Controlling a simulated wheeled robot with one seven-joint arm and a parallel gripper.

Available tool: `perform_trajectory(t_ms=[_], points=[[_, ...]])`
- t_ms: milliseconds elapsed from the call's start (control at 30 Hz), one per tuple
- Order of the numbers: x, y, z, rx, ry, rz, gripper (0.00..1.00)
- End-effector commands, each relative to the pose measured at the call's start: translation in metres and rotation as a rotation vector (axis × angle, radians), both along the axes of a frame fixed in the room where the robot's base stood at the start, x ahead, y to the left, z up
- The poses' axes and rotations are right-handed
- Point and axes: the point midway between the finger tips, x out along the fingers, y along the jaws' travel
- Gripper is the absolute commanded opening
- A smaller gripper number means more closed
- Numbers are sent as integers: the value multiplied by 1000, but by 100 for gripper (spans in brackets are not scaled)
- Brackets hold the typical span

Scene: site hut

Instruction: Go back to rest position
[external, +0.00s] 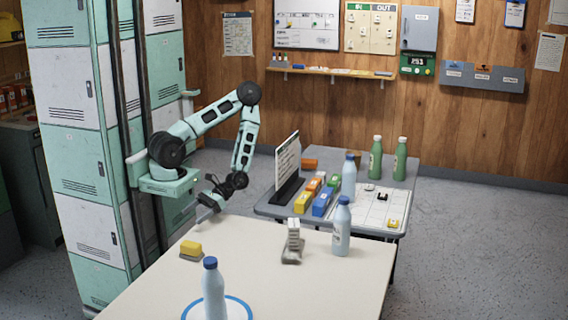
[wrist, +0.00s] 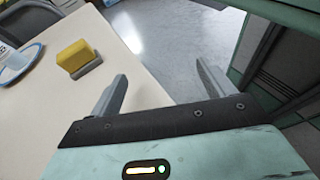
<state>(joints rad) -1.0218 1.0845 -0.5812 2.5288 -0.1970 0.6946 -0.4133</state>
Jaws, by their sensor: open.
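My gripper (external: 208,205) hangs at the end of my bent arm, just past the far left edge of the near table (external: 290,270). In the wrist view my gripper (wrist: 160,92) is open, with its two fingers wide apart and nothing between them. A yellow block (external: 190,247) on a grey base sits on the table near that edge. The yellow block also shows in the wrist view (wrist: 75,56), left of the fingers and apart from them.
Another bottle (external: 341,230) and a grey-white upright item (external: 293,240) stand at the table's right. The grey back table (external: 265,207) holds coloured blocks, bottles and a sign. Green lockers (external: 75,165) rise at left.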

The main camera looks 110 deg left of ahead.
Motion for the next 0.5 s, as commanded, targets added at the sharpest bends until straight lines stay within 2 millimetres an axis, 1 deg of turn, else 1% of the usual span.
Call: perform_trajectory(t_ms=[33, 67, 100, 167, 200, 267, 300, 367, 500], points=[[-4, 15, 9, 53, -20, -49, 81], [-6, 24, 7, 84, -33, -72, 81], [-8, 38, 0, 137, -54, -96, 81], [-8, 58, -7, 217, -90, -127, 81], [-7, 71, -8, 268, -115, -146, 81], [-6, 90, -9, 337, -151, -173, 81], [-4, 102, -8, 382, -176, -189, 81], [-2, 119, -4, 447, -215, -213, 81], [7, 159, 12, 604, -322, -266, 81]])
